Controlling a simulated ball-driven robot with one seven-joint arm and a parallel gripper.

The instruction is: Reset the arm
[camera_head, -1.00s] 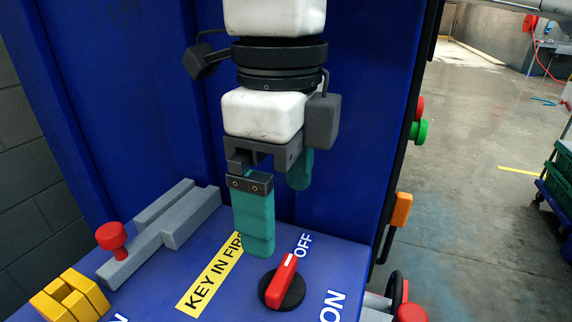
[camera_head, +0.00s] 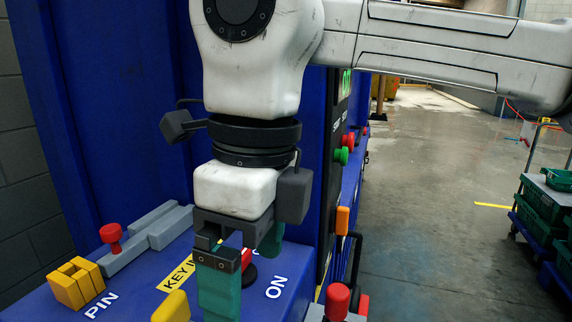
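My gripper (camera_head: 245,280) points down over the blue control panel (camera_head: 130,292). The red rotary switch (camera_head: 247,259) on the panel is mostly hidden behind the gripper. The "ON" lettering (camera_head: 276,287) shows to the gripper's right, and the yellow "KEY IN" label (camera_head: 177,273) is partly hidden to its left.
A grey slide bolt with a red knob (camera_head: 111,236) and a yellow slotted block (camera_head: 75,283) stand at left. A yellow piece (camera_head: 171,307) is at the bottom edge. Red and green buttons (camera_head: 342,155) are on the cabinet side.

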